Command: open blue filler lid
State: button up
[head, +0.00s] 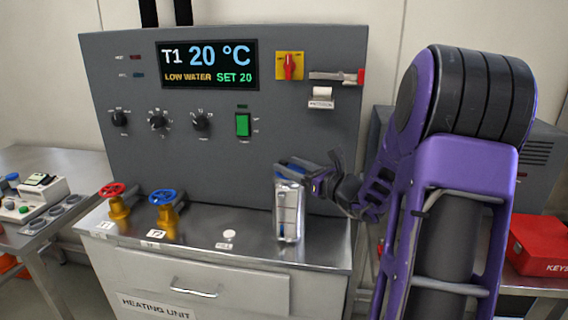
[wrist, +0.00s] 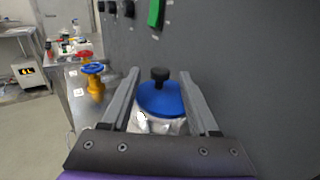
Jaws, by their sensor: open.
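The blue filler lid (wrist: 160,101) is a round blue disc with a black knob (wrist: 160,75) on top. It sits on a pale metallic vessel, seen below it in the wrist view. In the head view the silver vessel (head: 288,213) stands upright on the heating unit's top, and my gripper largely hides its lid. My gripper (wrist: 159,73) is open, with one grey finger on each side of the lid and knob. I cannot tell whether either finger touches the lid. In the head view my gripper (head: 300,167) is at the vessel's top, reaching in from the right.
The grey control panel (head: 215,185) rises behind the vessel; its display (head: 208,65) reads T1 20 °C, LOW WATER, SET 20. A red valve (head: 117,200) and a blue valve (head: 163,213) stand left on the metal top (head: 257,254). A red box (head: 540,245) sits at far right.

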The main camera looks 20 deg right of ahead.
jog(key=shift+x, duration=1.4)
grip_shut()
dwell(0.4)
